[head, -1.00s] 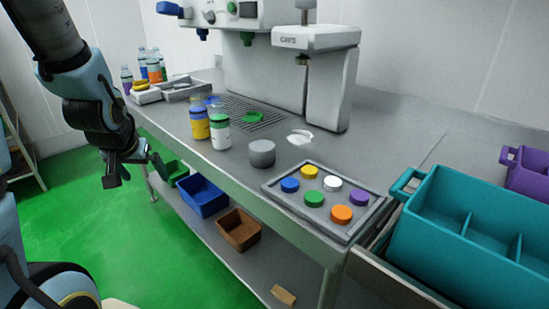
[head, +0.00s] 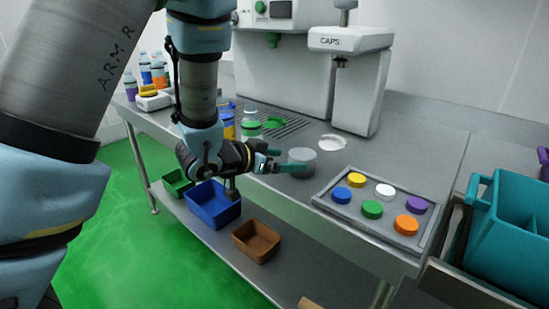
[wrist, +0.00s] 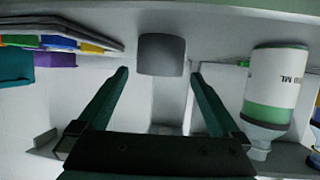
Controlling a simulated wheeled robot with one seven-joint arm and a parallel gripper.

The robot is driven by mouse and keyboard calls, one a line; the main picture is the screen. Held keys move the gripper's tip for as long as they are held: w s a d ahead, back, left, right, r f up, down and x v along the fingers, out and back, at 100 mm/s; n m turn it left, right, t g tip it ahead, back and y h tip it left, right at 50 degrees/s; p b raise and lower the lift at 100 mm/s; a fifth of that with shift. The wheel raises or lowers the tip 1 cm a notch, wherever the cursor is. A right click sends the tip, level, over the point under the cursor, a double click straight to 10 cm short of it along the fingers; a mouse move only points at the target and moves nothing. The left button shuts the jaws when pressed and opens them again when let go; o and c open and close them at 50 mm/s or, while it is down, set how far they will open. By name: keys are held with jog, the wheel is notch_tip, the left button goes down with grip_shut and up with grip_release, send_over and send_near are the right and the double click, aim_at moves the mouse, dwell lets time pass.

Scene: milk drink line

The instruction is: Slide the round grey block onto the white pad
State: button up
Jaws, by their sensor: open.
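The round grey block (head: 303,157) stands on the steel table, in front of the white pad (head: 332,142), which lies flat and bare beneath the CAPS machine. My gripper (head: 289,161) is open and low at the table's front edge, pointing right at the block. In the wrist view, which looks upside down, the block (wrist: 161,54) lies just beyond and between the open fingertips of my gripper (wrist: 159,73). I cannot tell whether they touch it. The pad cannot be made out in the wrist view.
A tray (head: 333,207) of coloured caps lies right of the block. The CAPS machine (head: 352,85) rises behind the pad. Bins (head: 257,240) sit below.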

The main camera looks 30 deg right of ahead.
jog(key=p+x, duration=0.1)
jog(key=x, duration=0.6)
jog(key=shift+d, duration=0.1)
jog(key=c, duration=1.3)
send_near(323, 153)
jog(key=shift+s+d, duration=0.25)
jog(key=shift+d, duration=0.4)
jog(key=shift+s+d, duration=0.25)
jog(key=shift+d, duration=0.45)
jog(key=shift+w+d+f, duration=0.1)
jog(key=shift+d, duration=0.25)
jog(key=shift+w+d+f, duration=0.1)
jog(key=shift+w+d, duration=0.2)
jog(key=shift+d, duration=0.65)
jog(key=shift+w+d+f, duration=0.1)
jog(key=shift+w+d, duration=0.15)
jog(key=shift+d, duration=0.65)
jog(key=shift+w+d, duration=0.3)
jog(key=shift+d, duration=0.65)
